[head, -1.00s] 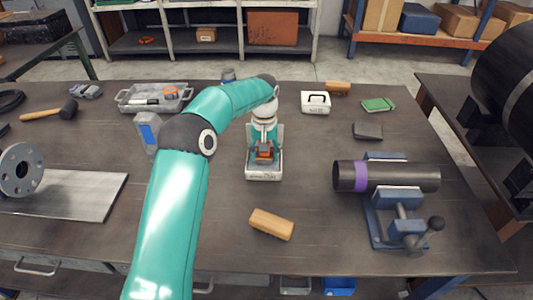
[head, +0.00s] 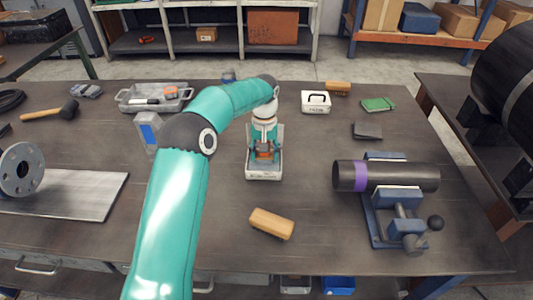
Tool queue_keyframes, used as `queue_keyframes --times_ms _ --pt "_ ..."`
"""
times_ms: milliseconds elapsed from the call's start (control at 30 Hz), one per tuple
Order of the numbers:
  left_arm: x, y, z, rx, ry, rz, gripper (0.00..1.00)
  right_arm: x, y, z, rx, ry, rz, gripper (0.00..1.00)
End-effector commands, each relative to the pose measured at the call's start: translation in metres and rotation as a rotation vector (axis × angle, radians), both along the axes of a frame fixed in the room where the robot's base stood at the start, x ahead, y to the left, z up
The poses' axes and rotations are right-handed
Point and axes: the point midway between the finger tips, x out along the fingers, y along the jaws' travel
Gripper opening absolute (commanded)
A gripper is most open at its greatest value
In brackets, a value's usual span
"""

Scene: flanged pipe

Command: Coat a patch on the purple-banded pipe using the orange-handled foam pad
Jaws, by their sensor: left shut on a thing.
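My left gripper (head: 264,151) reaches down into a white tray (head: 263,174) near the middle of the table. It is shut on the orange-handled foam pad (head: 264,157), of which only a bit of orange shows between and below the fingers. The pad's underside is hidden, and I cannot tell whether it touches the tray floor. The dark purple-banded pipe (head: 405,178) lies level in a blue vise (head: 383,228) at the right, its purple band near the left end. The gripper is well left of the pipe. My right gripper is out of view.
A tan block (head: 272,223) lies in front of the tray. The table between tray and pipe is clear.

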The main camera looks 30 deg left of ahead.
Motion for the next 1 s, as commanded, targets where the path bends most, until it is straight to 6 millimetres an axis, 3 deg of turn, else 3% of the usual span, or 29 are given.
queue_keyframes --times_ms 367,1000 --pt "-0.001 -0.001 0.001 -0.001 0.005 -0.001 0.27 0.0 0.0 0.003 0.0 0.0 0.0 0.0" --pt "0.0 -0.001 0.053 0.0 0.002 -0.002 0.27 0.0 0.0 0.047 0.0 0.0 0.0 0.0"
